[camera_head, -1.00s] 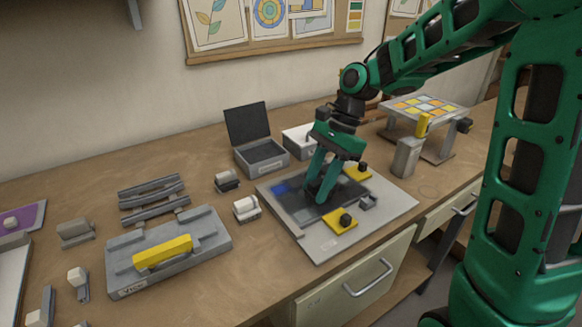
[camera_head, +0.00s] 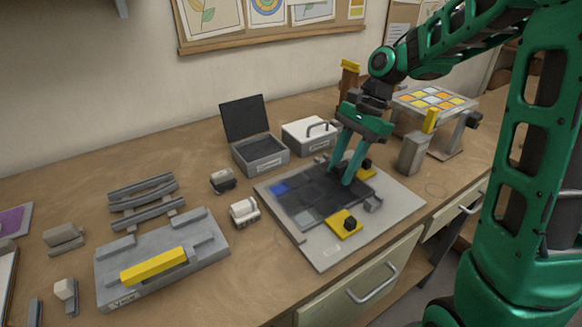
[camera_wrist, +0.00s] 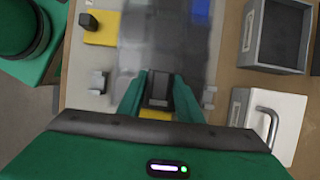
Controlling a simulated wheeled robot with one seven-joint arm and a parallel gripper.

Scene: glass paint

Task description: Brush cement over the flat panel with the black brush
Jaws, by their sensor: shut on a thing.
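The flat panel (camera_head: 308,207) lies on a light grey board (camera_head: 405,205), held by yellow clamps with black knobs. Most of its tiles look dark grey; one corner is blue, and grey smears cover part of it in the wrist view (camera_wrist: 140,45). My gripper (camera_head: 343,180) points down over the panel's right part, near the far yellow clamp. In the wrist view my gripper (camera_wrist: 157,85) is shut on a dark block, the black brush (camera_wrist: 158,92). Whether the brush touches the panel is hidden by the fingers.
An open grey box (camera_head: 262,160) with a raised dark lid and a closed white box (camera_head: 308,134) stand behind the board. A grey fixture with a yellow bar (camera_head: 153,265) lies left. A light table with coloured tiles (camera_head: 432,100) and a grey block (camera_head: 413,153) stand right.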

